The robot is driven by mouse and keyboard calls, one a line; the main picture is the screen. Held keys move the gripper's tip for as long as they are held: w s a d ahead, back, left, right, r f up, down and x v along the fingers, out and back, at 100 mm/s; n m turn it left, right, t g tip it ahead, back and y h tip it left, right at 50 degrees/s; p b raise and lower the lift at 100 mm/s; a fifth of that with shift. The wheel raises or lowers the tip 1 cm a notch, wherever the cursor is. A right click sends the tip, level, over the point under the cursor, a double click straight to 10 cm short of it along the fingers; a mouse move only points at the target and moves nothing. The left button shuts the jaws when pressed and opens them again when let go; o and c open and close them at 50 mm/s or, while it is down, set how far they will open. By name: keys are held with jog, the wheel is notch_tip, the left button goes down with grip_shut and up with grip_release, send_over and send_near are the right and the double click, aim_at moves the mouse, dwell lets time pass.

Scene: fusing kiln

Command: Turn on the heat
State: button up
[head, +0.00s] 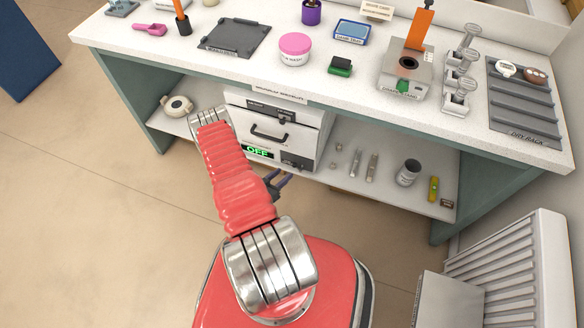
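The white kiln (285,118) stands on the lower shelf under the bench, its front facing me. Its door with a dark handle (269,134) looks shut. Below the handle, a small display (257,152) reads OFF in green. A dark control part (294,161) sits right of the display; its details are too small to tell. My gripper (284,179) is in front of and below the kiln's front, apart from it as far as I can see. Its two dark fingers look spread with nothing between them. My red arm hides part of the gripper and the kiln's left side.
The lower shelf (330,178) holds a round pale item (177,105) at left and several small tools and a grey can (408,172) at right. The benchtop overhangs the kiln. A white radiator (515,265) stands at lower right. The floor at left is clear.

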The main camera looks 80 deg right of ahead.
jog(key=x, duration=0.8)
jog(key=shift+s+d, duration=0.1)
jog(key=shift+c, duration=0.4)
grip_shut()
